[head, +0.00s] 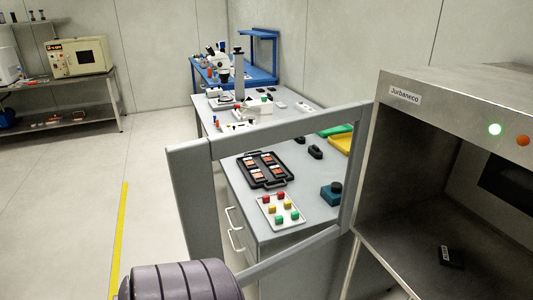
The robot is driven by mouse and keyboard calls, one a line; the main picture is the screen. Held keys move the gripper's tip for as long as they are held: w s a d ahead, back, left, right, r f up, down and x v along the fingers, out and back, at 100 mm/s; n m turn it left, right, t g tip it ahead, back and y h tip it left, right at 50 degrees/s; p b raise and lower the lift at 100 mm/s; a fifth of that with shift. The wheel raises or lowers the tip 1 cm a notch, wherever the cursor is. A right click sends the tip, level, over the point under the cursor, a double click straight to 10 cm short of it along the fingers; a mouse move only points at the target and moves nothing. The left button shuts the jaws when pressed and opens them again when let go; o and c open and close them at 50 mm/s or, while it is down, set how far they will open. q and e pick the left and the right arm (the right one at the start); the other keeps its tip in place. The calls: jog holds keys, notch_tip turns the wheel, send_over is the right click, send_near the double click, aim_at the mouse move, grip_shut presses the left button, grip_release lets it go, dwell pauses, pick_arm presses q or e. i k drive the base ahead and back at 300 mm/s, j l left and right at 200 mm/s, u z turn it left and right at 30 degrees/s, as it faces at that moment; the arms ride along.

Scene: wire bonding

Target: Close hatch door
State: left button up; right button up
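The hatch door (197,205) is a grey rectangular frame with a large see-through middle. It stands open, swung out to the left of the steel machine (440,85) labelled "Jurbaneco", with its right side by the machine's left front edge. The machine's front opening is uncovered, and a small black labelled block (451,257) lies on its floor inside. A dark ribbed part of my own body is at the bottom, near the door's lower left corner; I cannot tell whether it touches the door. Neither of my grippers shows.
A grey workbench (240,189) stands behind the door, with a black tray (285,181) and a white tray (303,219) of coloured blocks on it. Open floor lies to the left.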

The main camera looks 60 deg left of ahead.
aim_at(190, 164)
jog(key=k+j, duration=0.1)
jog(key=j, duration=0.35)
jog(key=k+j, duration=0.1)
jog(key=j, duration=0.3)
jog(key=k+j, duration=0.1)
jog(key=j, duration=0.35)
jog(key=j+z, duration=0.1)
jog(key=j, duration=0.35)
jog(key=k+j, duration=0.2)
jog(key=j, duration=0.2)
jog(key=k+j, duration=0.1)
jog(key=j, duration=0.35)
